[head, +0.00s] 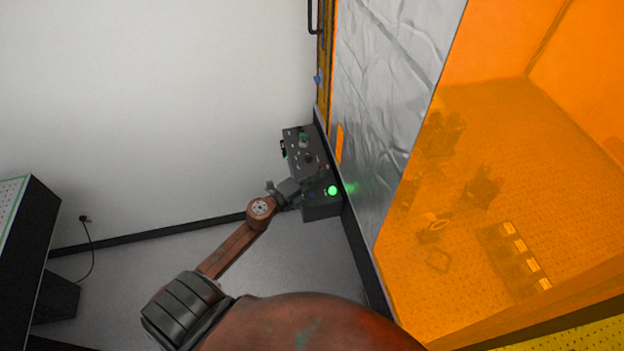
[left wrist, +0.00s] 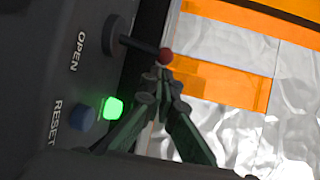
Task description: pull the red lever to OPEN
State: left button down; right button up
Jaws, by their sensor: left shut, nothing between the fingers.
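The lever (left wrist: 140,45) shows in the left wrist view as a dark rod with a red ball (left wrist: 165,56) at its end. It sticks out to the right from a round dark hub on a dark control box. The word OPEN (left wrist: 80,52) is printed on the box left of the hub. My left gripper (left wrist: 160,74) is shut and empty, its fingertips just below the red ball; I cannot tell whether they touch it. In the head view my left gripper (head: 311,186) is at the control box (head: 301,143), and the lever is not clear there. My right gripper is not in view.
A glowing green lamp (left wrist: 113,108) and a blue button (left wrist: 82,117) marked RESET sit below the lever; the lamp also shows in the head view (head: 332,190). A foil-covered panel (head: 385,90) and an orange transparent enclosure (head: 500,150) stand right of the box.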

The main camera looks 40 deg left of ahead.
pick_arm(q)
jog(key=shift+x, duration=0.9)
jog(key=shift+s, duration=0.1)
